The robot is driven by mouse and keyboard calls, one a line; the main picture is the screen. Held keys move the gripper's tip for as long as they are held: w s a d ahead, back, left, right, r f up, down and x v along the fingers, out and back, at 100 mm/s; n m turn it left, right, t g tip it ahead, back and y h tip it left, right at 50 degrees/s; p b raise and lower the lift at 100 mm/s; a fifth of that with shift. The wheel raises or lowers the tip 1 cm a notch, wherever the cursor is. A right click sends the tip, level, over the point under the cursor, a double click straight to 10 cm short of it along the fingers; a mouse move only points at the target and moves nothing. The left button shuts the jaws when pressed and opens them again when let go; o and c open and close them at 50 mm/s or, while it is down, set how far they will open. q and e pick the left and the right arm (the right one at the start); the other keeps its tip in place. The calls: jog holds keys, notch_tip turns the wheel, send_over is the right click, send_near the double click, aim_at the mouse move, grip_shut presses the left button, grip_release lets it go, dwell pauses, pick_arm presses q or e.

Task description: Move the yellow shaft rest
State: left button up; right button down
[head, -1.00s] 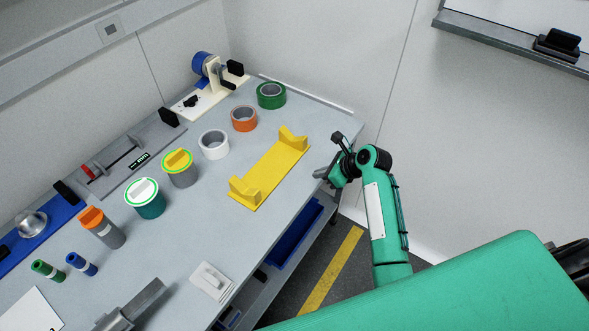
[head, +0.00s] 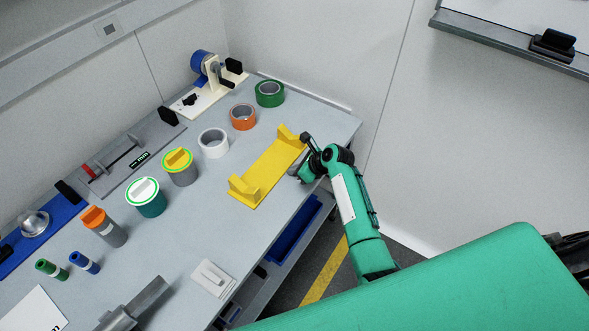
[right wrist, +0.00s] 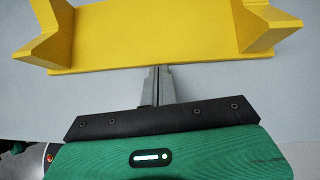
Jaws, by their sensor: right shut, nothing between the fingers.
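The yellow shaft rest (head: 266,174) lies on the grey bench, a flat plate with a notched upright at each end. It fills the top of the right wrist view (right wrist: 150,32). My right gripper (head: 296,172) is at the bench's front edge, beside the rest's near long side toward its far end. In the right wrist view its fingers (right wrist: 158,72) are shut together and empty, their tips close to the plate's edge. I cannot tell whether they touch it. My left gripper is not in view.
White tape (head: 213,144), orange tape (head: 243,117) and green tape (head: 270,94) rolls stand behind the rest. A yellow-topped grey can (head: 180,168) is to their left. A white block (head: 213,278) lies near the front edge. The bench between the block and the rest is clear.

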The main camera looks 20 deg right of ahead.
aim_at(265, 161)
jog(key=shift+w+a, duration=0.25)
jog(key=w+a+p, duration=0.1)
jog(key=w+a, duration=0.5)
jog(key=shift+p, duration=0.3)
